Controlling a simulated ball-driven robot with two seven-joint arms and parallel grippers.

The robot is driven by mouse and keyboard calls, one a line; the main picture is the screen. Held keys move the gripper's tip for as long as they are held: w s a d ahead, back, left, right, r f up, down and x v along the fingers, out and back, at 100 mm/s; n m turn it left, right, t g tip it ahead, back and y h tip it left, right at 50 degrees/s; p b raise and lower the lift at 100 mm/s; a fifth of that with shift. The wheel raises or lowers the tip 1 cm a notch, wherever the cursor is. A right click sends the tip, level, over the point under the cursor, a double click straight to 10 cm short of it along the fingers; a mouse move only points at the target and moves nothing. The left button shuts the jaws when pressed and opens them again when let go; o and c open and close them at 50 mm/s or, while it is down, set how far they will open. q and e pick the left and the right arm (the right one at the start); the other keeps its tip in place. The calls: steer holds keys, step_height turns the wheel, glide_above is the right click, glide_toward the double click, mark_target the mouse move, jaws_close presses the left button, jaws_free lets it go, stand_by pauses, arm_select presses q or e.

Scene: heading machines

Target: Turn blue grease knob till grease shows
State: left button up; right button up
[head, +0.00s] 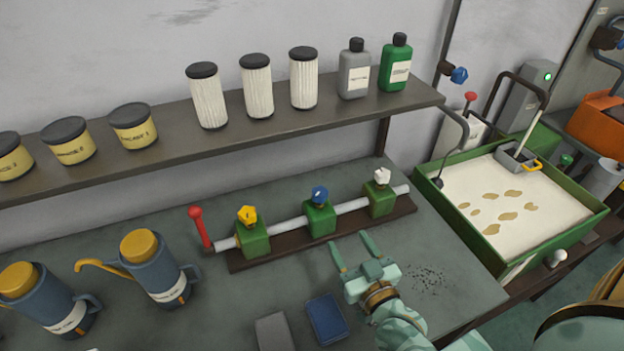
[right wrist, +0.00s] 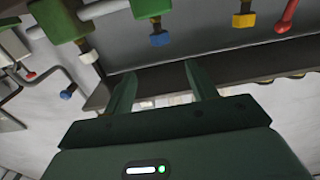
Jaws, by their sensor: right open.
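The blue grease knob (head: 320,194) sits on top of the middle green block (head: 320,218) of a pipe manifold on the workbench. It also shows in the right wrist view (right wrist: 159,39), beyond my fingertips. A yellow knob (head: 246,215) is on the left block and a white knob (head: 382,176) on the right block. My right gripper (head: 352,246) is open and empty, in front of the manifold and slightly right of the blue knob, apart from it. My left gripper is not in view. I see no grease at the blue knob.
A red lever (head: 199,226) stands at the manifold's left end. Blue oil cans (head: 160,270) are at left; a blue box (head: 327,318) lies near my right gripper. A shelf (head: 250,120) overhangs behind. A green-rimmed tray (head: 455,220) is at right. Another blue knob (head: 459,75) is by the wall.

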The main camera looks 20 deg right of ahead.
glide_toward(324, 198)
steer(key=w, duration=0.8)
steer(key=w+b, duration=0.1)
steer(key=w, duration=0.2)
steer(key=shift+w+d+f, duration=0.1)
steer(key=shift+w+d, duration=0.2)
steer(key=shift+w, duration=0.1)
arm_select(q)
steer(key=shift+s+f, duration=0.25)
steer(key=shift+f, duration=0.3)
arm_select(e)
steer(key=c, duration=0.9)
